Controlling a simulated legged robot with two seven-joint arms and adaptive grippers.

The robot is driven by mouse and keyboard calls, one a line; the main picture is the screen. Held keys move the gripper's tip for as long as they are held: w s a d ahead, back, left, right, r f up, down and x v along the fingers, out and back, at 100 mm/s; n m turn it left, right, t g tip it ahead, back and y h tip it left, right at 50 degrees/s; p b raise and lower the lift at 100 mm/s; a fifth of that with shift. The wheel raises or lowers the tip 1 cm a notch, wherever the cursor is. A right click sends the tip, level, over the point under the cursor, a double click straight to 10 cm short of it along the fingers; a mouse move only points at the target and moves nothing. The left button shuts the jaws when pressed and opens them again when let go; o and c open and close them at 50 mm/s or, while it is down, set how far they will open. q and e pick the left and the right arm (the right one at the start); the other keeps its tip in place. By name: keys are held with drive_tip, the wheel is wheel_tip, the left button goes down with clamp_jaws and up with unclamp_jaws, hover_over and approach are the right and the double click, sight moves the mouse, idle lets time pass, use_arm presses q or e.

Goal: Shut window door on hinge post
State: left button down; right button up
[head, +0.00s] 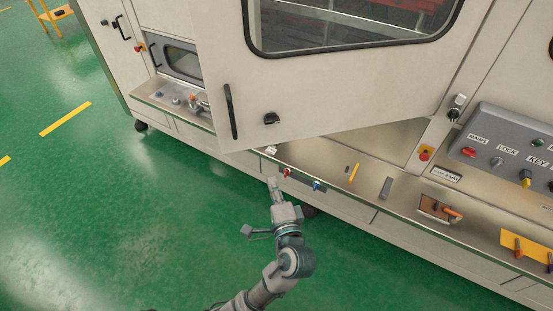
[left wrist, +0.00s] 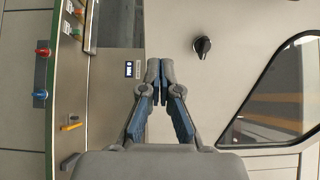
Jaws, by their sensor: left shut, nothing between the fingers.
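The window door (head: 300,98) is a large cream panel with a dark-gasketed window (head: 345,22). It stands open, angled out over the ledge. It bears a long black handle (head: 231,110) and a black knob (head: 271,118). In the left wrist view the door (left wrist: 225,85) fills the right side, with its knob (left wrist: 202,46). A pale upright post (head: 432,135) stands near the door's right end; the hinge itself is not clear. My left gripper (head: 273,184) is shut and empty, below the door's lower edge in the head view. Its closed fingertips (left wrist: 158,68) show no clear contact.
A steel ledge (head: 335,163) runs along the machine, with red and blue knobs (head: 317,185) on its front. A grey control panel (head: 505,145) and an orange-handled part (head: 440,208) are at right. The green floor (head: 120,220) is open at left.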

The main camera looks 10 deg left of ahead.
sight(259, 141)
use_arm(q)
drive_tip(key=p+x, duration=0.3)
drive_tip(key=x, duration=1)
drive_tip(key=shift+w+a+f, duration=0.1)
drive_tip(key=shift+w+a, duration=0.25)
drive_tip(key=shift+w, duration=0.2)
drive_tip(key=shift+f, duration=0.1)
